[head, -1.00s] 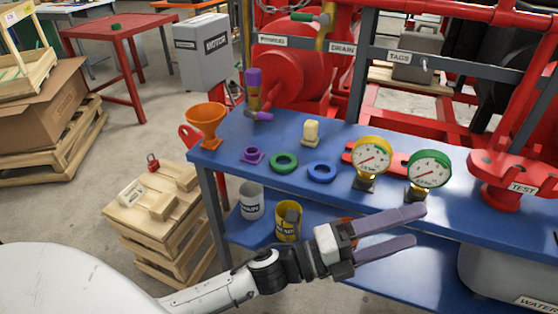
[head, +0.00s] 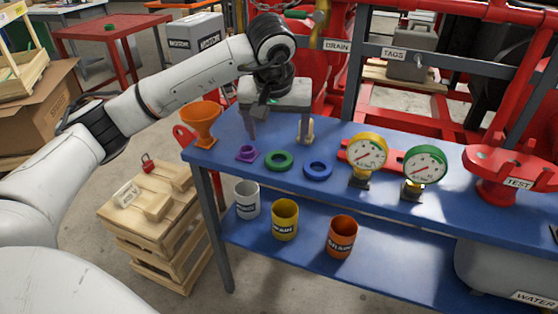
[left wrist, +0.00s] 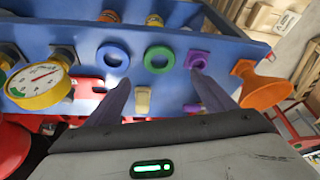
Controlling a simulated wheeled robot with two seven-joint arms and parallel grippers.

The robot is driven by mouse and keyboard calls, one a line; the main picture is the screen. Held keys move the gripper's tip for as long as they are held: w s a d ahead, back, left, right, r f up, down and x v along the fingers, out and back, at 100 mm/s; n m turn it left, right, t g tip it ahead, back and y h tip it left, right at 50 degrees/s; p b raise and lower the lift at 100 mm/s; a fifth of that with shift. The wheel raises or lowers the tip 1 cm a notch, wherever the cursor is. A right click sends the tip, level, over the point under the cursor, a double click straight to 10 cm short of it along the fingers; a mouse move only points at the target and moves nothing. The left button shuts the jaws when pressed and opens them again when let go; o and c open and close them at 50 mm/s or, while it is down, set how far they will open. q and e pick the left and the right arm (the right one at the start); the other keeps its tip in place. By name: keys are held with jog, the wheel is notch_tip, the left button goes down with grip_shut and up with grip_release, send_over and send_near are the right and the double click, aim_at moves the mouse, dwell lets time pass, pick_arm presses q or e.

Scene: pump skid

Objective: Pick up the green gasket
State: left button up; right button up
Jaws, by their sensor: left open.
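The green gasket (head: 279,168) is a flat ring lying on the blue bench (head: 340,190), between a purple flanged piece (head: 246,154) and a blue ring (head: 317,177). It also shows whole in the left wrist view (left wrist: 147,60), between the same two pieces. My left gripper (head: 278,134) is open and empty, its fingers pointing down over the bench, just behind the gasket in the head view. In the left wrist view its fingers (left wrist: 162,90) are spread, with the gasket beyond their tips. My right gripper is not in view.
A cream block (left wrist: 143,100) stands close to my left gripper. An orange funnel (head: 201,121) stands at the bench's left end. Two gauges, yellow (head: 367,152) and green (head: 426,165), stand to the right. Several cups, one yellow (head: 285,220), stand on the lower shelf.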

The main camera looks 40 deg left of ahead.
aim_at(279, 159)
pick_arm(q)
jog(key=x, duration=0.3)
jog(key=shift+d+f, duration=0.1)
jog(key=shift+f, duration=0.05)
jog(key=x, duration=0.4)
jog(key=shift+s+f, duration=0.2)
jog(key=shift+s, duration=0.15)
jog(key=shift+w+f, duration=0.25)
jog(key=shift+f, duration=0.25)
jog(key=c, duration=1.1)
